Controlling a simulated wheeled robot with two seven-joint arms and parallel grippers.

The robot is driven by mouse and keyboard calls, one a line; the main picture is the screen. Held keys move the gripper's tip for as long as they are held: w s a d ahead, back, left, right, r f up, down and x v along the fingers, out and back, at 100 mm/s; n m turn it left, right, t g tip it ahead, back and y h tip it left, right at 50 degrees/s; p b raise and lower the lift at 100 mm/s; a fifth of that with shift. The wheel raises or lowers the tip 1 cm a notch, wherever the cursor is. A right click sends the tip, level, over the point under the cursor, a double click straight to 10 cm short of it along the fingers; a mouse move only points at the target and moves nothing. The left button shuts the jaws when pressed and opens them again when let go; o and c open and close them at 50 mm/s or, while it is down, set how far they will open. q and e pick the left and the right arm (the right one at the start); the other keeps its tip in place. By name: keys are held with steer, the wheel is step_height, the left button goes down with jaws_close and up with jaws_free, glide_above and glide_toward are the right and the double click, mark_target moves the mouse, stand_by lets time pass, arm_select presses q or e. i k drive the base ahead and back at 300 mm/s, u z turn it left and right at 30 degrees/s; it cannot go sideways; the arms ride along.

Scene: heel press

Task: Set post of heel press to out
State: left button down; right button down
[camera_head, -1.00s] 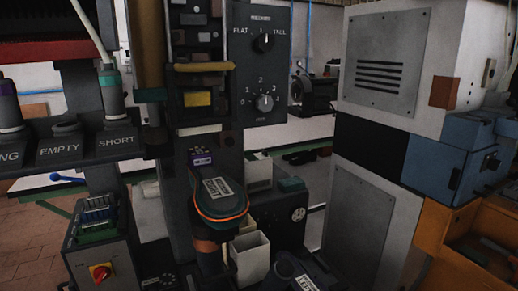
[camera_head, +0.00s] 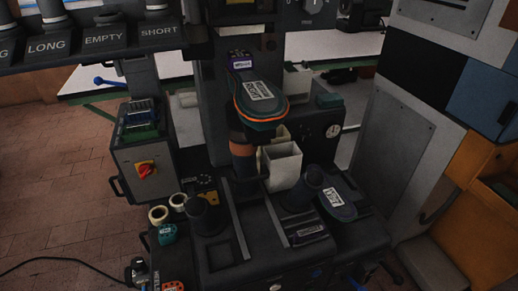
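The heel press (camera_head: 215,100) stands in the middle of the view. Its post (camera_head: 243,150) is a dark upright with a brown band. A dark, sole-shaped pad (camera_head: 259,97) with an orange rim and a white label sits on top of it. A purple-labelled block (camera_head: 241,62) is at the back end of the pad. A white open box (camera_head: 283,165) stands beside the post and hides part of what is behind it. I cannot tell from this view which position the post is in. Neither of my grippers shows.
The press bed (camera_head: 225,235) spreads below, with a second labelled sole-shaped piece (camera_head: 338,204) at its right. A control box with a red-and-yellow switch (camera_head: 146,168) stands left. A rack labelled LONG, EMPTY and SHORT (camera_head: 100,38) hangs upper left.

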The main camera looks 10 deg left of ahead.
mark_target(244, 141)
steer(key=k, duration=1.25)
steer(key=z, duration=0.65)
steer(key=i, duration=1.55)
steer(key=u, duration=0.65)
